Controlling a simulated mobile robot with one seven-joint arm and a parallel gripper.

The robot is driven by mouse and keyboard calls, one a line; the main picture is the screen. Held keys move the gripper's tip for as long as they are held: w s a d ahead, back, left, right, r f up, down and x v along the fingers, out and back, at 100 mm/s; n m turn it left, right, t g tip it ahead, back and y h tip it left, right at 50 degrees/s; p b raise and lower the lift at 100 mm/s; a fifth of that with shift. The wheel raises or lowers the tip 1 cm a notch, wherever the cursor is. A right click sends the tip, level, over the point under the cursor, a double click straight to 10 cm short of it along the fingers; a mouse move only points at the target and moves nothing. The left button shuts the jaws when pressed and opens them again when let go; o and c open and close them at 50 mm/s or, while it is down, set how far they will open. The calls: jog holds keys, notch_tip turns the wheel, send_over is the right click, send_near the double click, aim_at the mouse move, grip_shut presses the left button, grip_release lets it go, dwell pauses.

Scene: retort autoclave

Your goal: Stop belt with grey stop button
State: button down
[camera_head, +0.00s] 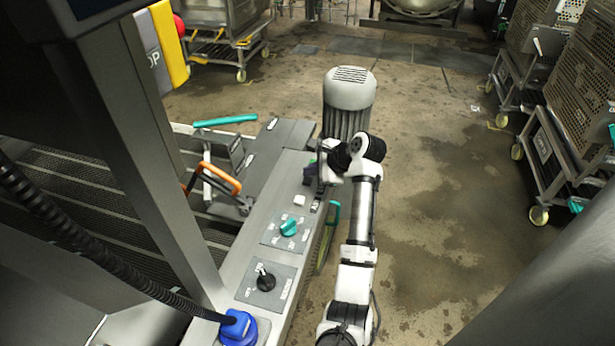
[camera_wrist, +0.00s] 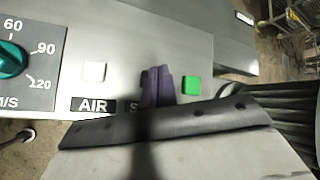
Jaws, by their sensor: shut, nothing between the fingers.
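My gripper (camera_head: 310,172) is over the far end of the grey control panel (camera_head: 250,225). In the wrist view, its dark purple fingers (camera_wrist: 157,86) are shut with nothing between them. They cover the panel spot above a label (camera_wrist: 134,107) that begins with S; the rest of that label is hidden. No grey stop button shows; one may be behind the fingers. I cannot tell whether the fingertips touch the panel. A green button (camera_wrist: 191,85) is just right of the fingers. A white button (camera_wrist: 94,71) above the AIR label is to their left.
A teal speed dial (camera_head: 288,228), a black selector switch (camera_head: 265,280) and a blue knob (camera_head: 238,327) are nearer on the panel. A grey motor (camera_head: 349,90) stands beyond my gripper. Orange (camera_head: 220,178) and teal (camera_head: 225,121) handles are left.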

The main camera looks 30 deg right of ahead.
aim_at(311, 181)
notch_tip(311, 181, up, 3)
jog(key=p, duration=0.3)
jog(key=shift+f, duration=0.1)
jog(key=shift+r+p, duration=0.45)
jog(key=shift+r, duration=0.6)
